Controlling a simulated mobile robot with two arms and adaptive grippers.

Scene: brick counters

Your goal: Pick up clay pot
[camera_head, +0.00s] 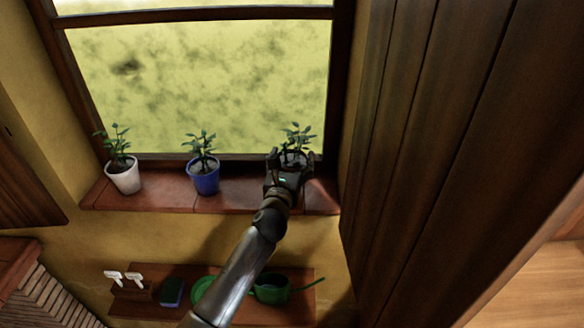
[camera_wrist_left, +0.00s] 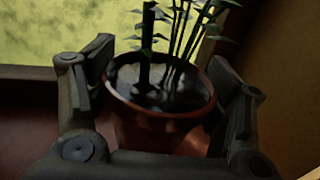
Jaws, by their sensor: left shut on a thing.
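The clay pot (camera_wrist_left: 160,128) is reddish-brown, with dark soil and a leafy green plant. In the left wrist view it stands upright between the two fingers of my left gripper (camera_wrist_left: 160,105), which is shut on it. In the head view my left gripper (camera_head: 290,165) is at the right end of the windowsill and hides most of the pot; the plant (camera_head: 297,138) shows above it. I cannot tell whether the pot's base touches the sill. My right gripper is not in view.
A white pot (camera_head: 124,178) and a blue pot (camera_head: 205,180) with plants stand on the tiled windowsill (camera_head: 150,196) to the left. A dark wooden panel (camera_head: 430,130) rises close on the right.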

